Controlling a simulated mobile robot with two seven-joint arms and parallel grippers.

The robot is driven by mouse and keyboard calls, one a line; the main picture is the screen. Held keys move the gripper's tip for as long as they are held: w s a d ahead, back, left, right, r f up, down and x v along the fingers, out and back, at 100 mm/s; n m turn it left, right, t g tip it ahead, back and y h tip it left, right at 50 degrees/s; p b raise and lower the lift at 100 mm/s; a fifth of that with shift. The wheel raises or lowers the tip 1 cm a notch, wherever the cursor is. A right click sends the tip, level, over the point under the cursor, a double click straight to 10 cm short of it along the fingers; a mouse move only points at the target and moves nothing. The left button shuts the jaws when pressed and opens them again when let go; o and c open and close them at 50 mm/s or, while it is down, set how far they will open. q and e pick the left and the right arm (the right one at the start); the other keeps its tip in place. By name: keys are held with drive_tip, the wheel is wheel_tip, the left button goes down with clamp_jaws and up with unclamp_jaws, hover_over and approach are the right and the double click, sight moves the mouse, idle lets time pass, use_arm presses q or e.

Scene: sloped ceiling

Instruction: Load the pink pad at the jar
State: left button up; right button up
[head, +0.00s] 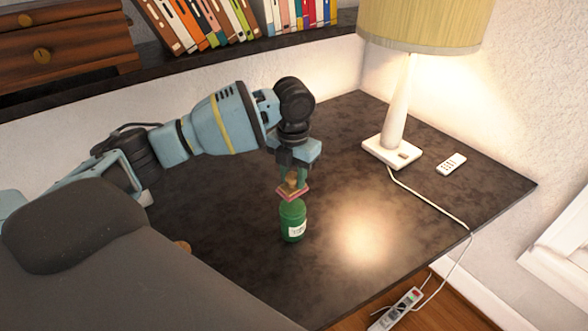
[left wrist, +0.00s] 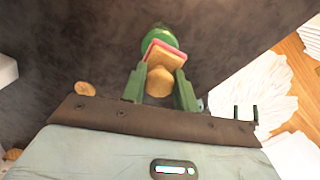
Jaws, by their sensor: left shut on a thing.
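A green jar (head: 292,222) with a white label stands upright on the dark desk. Its round green top shows at the upper middle of the left wrist view (left wrist: 156,37). My left gripper (head: 293,174) is directly above the jar, pointing down. Its fingers (left wrist: 158,88) are closed around a rounded tan knob (left wrist: 160,80). The flat pink pad (head: 292,194) is at the lower end of this knob, tan on its upper face and pink at its edge. The pad is just above the jar's top; I cannot tell if they touch. My right gripper is not in view.
A lamp (head: 396,110) with a yellow shade and a white remote (head: 451,164) are at the back right. A small tan round thing (head: 183,246) lies left of the jar, partly hidden. A power strip (head: 397,311) lies below the desk's right edge. The desk right of the jar is clear.

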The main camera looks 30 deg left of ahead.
sight(293, 187)
use_arm(q)
wheel_tip(293, 187, down, 4)
drive_tip(key=shift+r+b, duration=0.15)
drive_tip(key=shift+b, duration=0.3)
drive_tip(key=shift+f, duration=0.25)
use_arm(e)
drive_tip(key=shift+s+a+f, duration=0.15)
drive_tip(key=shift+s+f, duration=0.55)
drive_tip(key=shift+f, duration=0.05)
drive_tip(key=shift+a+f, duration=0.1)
use_arm(q)
drive_tip(key=shift+f, duration=0.5)
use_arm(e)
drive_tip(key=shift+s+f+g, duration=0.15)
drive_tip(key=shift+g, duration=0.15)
use_arm(q)
drive_tip(key=shift+f, duration=0.1)
idle(1.2)
drive_tip(key=shift+r+p, duration=0.75)
drive_tip(key=shift+r, duration=2.85)
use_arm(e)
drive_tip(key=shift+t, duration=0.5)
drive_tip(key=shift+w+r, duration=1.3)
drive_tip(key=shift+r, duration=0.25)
